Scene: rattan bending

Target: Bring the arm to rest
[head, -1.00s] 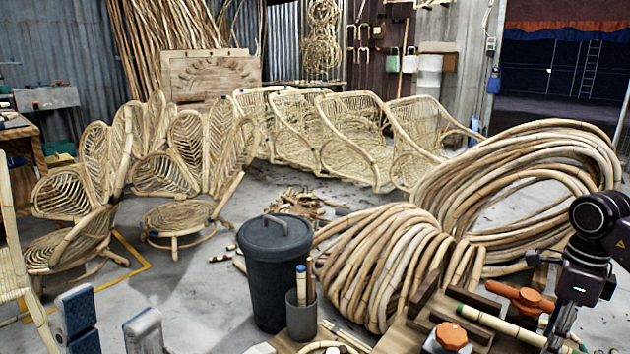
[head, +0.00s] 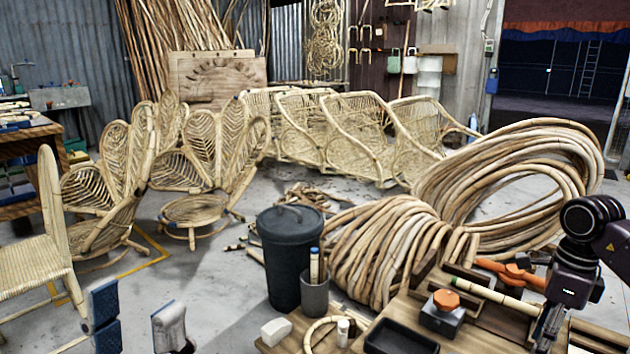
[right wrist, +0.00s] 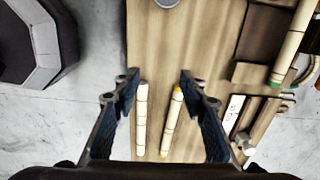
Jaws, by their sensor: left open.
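My left gripper (head: 138,322) shows at the lower left of the head view. Its two blue-padded fingers stand wide apart with nothing between them, over the grey floor. My right arm comes in at the right edge of the head view, above the workbench (head: 490,338). In the right wrist view my right gripper (right wrist: 155,88) has its two fingers spread wide. Two short pale rattan pieces, a left one (right wrist: 142,120) and a right one (right wrist: 172,122), lie on the bench board and appear between the fingers; nothing is gripped.
On the bench are an orange-knobbed block (head: 443,312), a black tray (head: 400,338) and a cup (head: 314,295). A dark lidded bin (head: 287,260) stands behind it, beside large rattan coils (head: 390,245). A rattan chair (head: 35,250) is near my left gripper. Open floor (head: 225,300) lies left of the bin.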

